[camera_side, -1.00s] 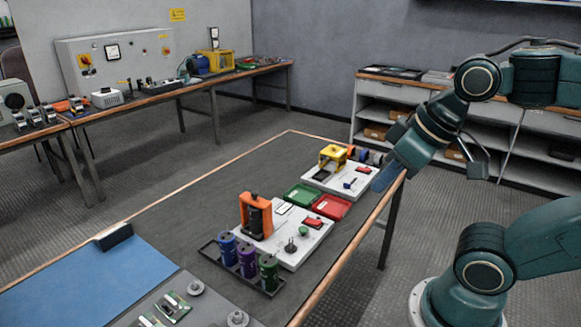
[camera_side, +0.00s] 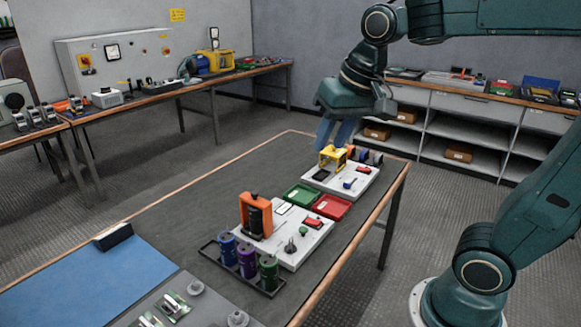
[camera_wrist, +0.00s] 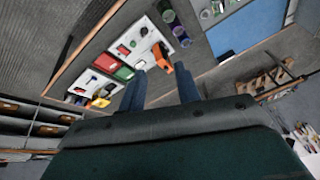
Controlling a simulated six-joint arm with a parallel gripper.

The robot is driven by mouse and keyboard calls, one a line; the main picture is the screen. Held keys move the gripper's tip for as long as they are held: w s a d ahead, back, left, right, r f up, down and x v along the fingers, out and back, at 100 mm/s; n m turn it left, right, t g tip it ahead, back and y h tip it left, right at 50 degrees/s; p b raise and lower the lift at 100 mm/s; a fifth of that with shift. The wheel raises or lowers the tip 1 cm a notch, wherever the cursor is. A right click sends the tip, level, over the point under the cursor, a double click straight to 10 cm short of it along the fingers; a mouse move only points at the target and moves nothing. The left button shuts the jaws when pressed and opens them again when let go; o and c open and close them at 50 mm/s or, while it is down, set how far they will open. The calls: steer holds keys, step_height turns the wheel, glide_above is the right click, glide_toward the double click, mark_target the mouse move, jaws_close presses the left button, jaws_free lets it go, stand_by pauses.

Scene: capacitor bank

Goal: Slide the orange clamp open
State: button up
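The orange clamp (camera_side: 246,212) stands upright on the near white board (camera_side: 291,247), with a dark cylinder (camera_side: 259,217) inside it. In the wrist view the orange clamp (camera_wrist: 187,83) shows ahead, between and beyond my fingers.
A rack (camera_side: 223,262) with blue, purple and green cylinders stands close in front of the orange clamp. Green (camera_side: 301,194) and red (camera_side: 331,207) trays lie between the near board and the far white board (camera_side: 355,184). A blue mat (camera_side: 90,275) covers the near left.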

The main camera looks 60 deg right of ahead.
steer(key=w+d+m+g, duration=0.15)
steer(key=w+m, duration=0.25)
steer(key=w, duration=0.6)
steer(key=m+g, duration=0.3)
steer(key=m, duration=0.6)
glide_above(255, 192)
step_height(255, 192, down, 18)
steer(key=shift+r, duration=0.2)
steer(key=shift+f, duration=0.25)
steer(key=shift+f, duration=4.25)
